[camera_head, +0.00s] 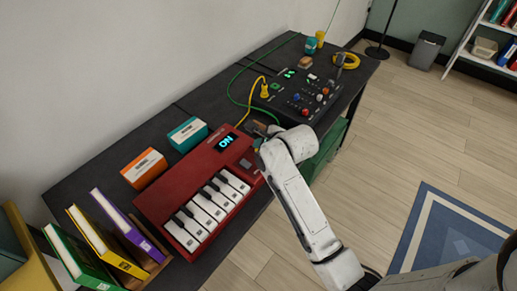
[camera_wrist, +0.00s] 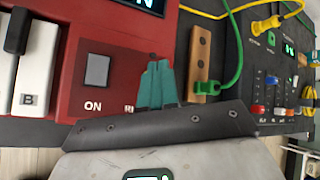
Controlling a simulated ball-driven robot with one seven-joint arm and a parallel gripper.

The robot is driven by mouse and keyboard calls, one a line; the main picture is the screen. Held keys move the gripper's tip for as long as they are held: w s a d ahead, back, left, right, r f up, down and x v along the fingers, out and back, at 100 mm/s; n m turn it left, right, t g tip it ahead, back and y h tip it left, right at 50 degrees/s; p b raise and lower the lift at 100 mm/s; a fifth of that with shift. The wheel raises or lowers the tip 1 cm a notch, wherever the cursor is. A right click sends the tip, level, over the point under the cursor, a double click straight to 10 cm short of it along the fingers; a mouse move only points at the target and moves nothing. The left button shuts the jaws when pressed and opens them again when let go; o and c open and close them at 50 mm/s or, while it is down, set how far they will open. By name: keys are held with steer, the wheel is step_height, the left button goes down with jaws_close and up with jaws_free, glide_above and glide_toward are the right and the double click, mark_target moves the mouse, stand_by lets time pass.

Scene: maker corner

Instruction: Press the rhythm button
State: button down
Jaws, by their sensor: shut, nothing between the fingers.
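The teal fingers are shut and empty, over the keyboard's right end. Any button above the "RI" label is hidden behind them. I cannot tell whether the fingertips touch the panel.
Right of the fingers is a wooden strip (camera_wrist: 201,52) with a green plug (camera_wrist: 208,88) and cable. A black mixer (camera_head: 303,95) with knobs and yellow and green cables stands beyond. Orange (camera_head: 144,168) and teal (camera_head: 188,134) boxes and upright books (camera_head: 104,245) flank the keyboard.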

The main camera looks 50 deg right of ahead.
stand_by(0.4)
steer(key=shift+f, duration=0.4)
steer(key=shift+r, duration=0.1)
steer(key=shift+r+p, duration=0.35)
steer(key=shift+p, duration=0.4)
step_height(320, 180, up, 6)
steer(key=p, duration=0.6)
steer(key=shift+d, duration=0.1)
stand_by(1.2)
